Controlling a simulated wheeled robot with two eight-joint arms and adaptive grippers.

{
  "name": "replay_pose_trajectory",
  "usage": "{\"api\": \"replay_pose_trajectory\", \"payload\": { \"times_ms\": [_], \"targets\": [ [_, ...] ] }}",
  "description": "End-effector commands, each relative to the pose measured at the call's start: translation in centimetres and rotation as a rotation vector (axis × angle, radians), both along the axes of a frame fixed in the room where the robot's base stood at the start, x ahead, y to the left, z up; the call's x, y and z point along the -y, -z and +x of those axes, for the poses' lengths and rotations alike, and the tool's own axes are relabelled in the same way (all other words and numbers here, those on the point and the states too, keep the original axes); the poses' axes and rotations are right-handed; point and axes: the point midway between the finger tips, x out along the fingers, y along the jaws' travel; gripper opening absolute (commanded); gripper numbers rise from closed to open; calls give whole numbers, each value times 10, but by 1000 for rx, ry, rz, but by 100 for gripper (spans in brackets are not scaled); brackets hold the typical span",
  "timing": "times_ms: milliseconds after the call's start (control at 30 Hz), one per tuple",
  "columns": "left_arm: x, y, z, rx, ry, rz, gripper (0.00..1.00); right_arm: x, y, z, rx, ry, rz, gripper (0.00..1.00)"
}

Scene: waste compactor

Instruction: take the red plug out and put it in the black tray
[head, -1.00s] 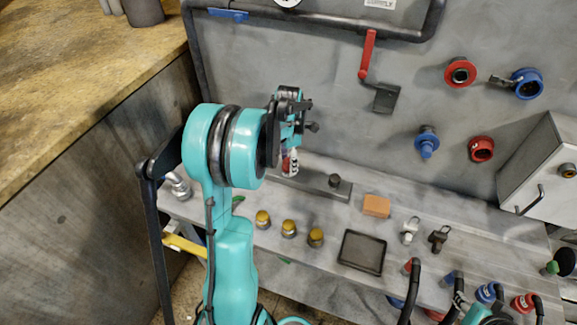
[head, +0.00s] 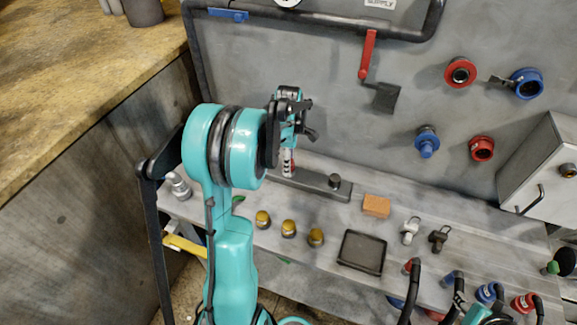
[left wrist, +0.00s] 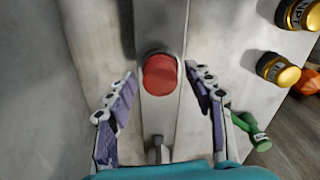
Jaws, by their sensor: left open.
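The red plug (left wrist: 160,74) stands in a dark grey block (left wrist: 160,25), seen from above in the left wrist view. My left gripper (left wrist: 160,80) is open, with one finger on each side of the plug and gaps between. The black tray (head: 345,264) lies empty on the grey shelf, to the right of and nearer than the block.
A black knob (head: 335,181) stands on the block's right end. Brass caps (head: 289,228) are in front of it, an orange block (head: 376,206) behind the tray, two small fittings (head: 409,231) to its right. The grey wall panel (head: 330,105) rises behind the shelf.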

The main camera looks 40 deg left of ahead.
Motion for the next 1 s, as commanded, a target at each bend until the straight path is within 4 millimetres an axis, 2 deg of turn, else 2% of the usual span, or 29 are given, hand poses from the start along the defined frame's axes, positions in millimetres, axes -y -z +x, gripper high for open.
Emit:
{"api": "replay_pose_trajectory", "payload": {
  "times_ms": [200,433,600,867,1000],
  "targets": [
    [0,0,0,0,295,0,53,0,0,0,0,0,0,39],
    [0,0,0,0,455,0,53,0,1,0,0,0,0,39],
    [0,0,0,0,698,0,53,0,1,0,0,0,0,39],
    [0,0,0,0,893,0,53,0,1,0,0,0,0,39],
    [0,0,0,0,1094,0,53,0,1,0,0,0,0,39]
  ]
}}
